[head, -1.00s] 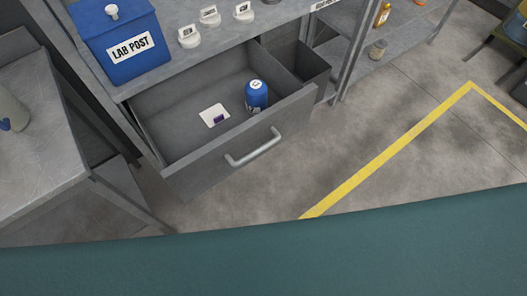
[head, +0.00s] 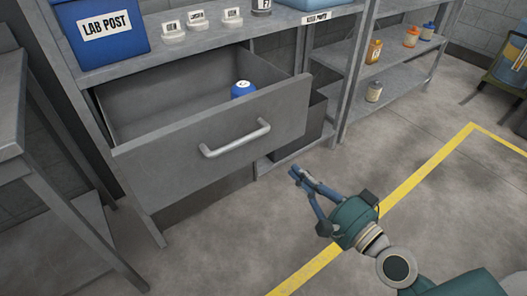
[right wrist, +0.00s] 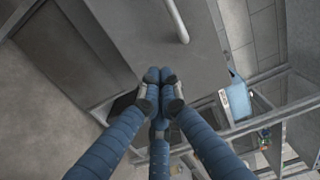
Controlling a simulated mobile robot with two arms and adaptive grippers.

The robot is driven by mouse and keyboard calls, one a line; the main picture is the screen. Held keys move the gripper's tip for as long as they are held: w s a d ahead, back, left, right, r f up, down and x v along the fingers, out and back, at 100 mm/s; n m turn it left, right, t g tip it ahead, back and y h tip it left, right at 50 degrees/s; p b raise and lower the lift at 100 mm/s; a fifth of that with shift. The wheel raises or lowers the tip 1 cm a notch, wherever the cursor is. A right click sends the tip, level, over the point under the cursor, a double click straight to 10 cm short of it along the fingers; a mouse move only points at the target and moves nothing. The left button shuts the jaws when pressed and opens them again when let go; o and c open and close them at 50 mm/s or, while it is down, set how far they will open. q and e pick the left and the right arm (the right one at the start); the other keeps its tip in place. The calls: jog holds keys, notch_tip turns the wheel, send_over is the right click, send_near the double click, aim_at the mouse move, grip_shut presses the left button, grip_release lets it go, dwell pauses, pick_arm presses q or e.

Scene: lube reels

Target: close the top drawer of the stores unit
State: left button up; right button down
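The top drawer (head: 180,165) of the grey stores unit (head: 200,42) stands pulled out in the head view, with a silver bar handle (head: 236,139) on its front. A blue bottle (head: 243,89) stands inside, mostly hidden by the drawer front. My right gripper (head: 296,172) is in front of the unit, right of the handle and apart from the drawer. In the right wrist view its fingertips (right wrist: 160,76) are together with nothing between them; the handle (right wrist: 176,18) shows beyond them. My left gripper is not in view.
A blue LAB POST box (head: 100,30) and several labelled white holders stand on the unit's top. Open shelves (head: 385,75) with bottles stand to the right. A grey bench (head: 25,130) is at the left. The floor by the yellow line (head: 430,160) is clear.

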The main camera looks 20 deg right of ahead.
aim_at(265, 143)
pick_arm(q)
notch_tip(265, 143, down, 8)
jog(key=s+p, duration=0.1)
jog(key=p, duration=0.1)
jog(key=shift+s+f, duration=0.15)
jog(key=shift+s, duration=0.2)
pick_arm(e)
jog(key=shift+x, duration=6.75)
jog(key=shift+w+f, duration=0.1)
jog(key=shift+w, duration=0.05)
